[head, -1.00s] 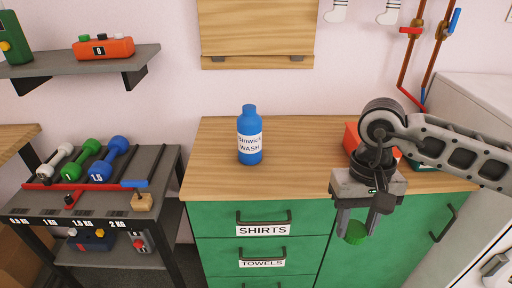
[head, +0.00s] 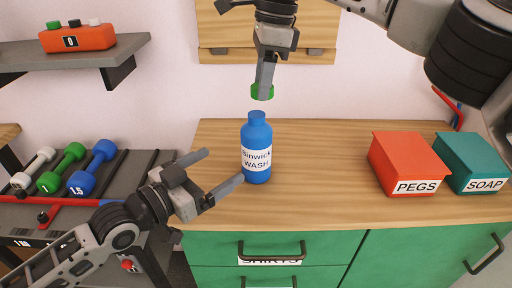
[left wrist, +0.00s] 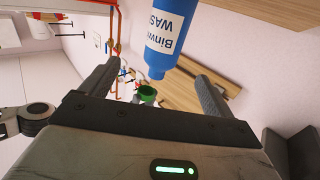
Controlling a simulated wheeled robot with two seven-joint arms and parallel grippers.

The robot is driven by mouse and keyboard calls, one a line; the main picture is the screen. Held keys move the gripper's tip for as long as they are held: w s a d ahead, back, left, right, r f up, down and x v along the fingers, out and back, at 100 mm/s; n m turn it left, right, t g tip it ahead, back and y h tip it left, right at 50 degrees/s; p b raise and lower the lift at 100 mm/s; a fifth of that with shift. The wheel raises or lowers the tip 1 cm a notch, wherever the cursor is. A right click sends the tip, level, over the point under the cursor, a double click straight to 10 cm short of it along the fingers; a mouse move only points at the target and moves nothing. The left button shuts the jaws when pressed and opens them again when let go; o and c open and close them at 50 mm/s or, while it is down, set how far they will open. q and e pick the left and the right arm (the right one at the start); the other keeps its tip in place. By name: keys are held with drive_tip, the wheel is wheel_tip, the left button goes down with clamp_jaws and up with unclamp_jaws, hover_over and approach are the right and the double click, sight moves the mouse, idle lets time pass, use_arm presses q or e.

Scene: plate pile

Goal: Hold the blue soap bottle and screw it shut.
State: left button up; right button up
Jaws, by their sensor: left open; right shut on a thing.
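The blue soap bottle (head: 257,147) stands upright on the wooden counter, with a white "Binwick WASH" label and an uncapped neck. My left gripper (head: 224,170) is open just left of the bottle, its fingers pointing toward it. In the left wrist view the bottle (left wrist: 168,38) shows ahead, between and beyond the open fingers (left wrist: 152,82). My right gripper (head: 263,85) is above the bottle, pointing down, shut on a green cap (head: 262,92). The cap is apart from the neck, a short gap above it. The cap also shows in the left wrist view (left wrist: 148,92).
A red PEGS box (head: 405,163) and a teal SOAP box (head: 472,162) stand on the right of the counter (head: 320,185). A dumbbell rack (head: 90,185) is at the left. A wooden board (head: 320,32) hangs on the wall behind. The counter between bottle and boxes is clear.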

drive_tip(key=shift+w+a+r+m, duration=0.25)
drive_tip(key=shift+r+m, duration=0.05)
drive_tip(key=shift+r, duration=0.2)
drive_tip(key=shift+w+a+r+m, duration=0.2)
drive_tip(key=shift+a+r+m, duration=0.1)
drive_tip(key=shift+r, duration=0.2)
use_arm(q)
drive_tip(key=shift+w+a+r, duration=0.15)
drive_tip(key=shift+w+r, duration=0.35)
drive_tip(key=shift+r, duration=0.3)
drive_tip(key=x, duration=1.2)
drive_tip(key=c, duration=1.5)
drive_tip(key=shift+o, duration=0.2)
use_arm(e)
hover_over(257, 114)
drive_tip(key=shift+f, duration=2.45)
drive_tip(key=shift+f, duration=0.15)
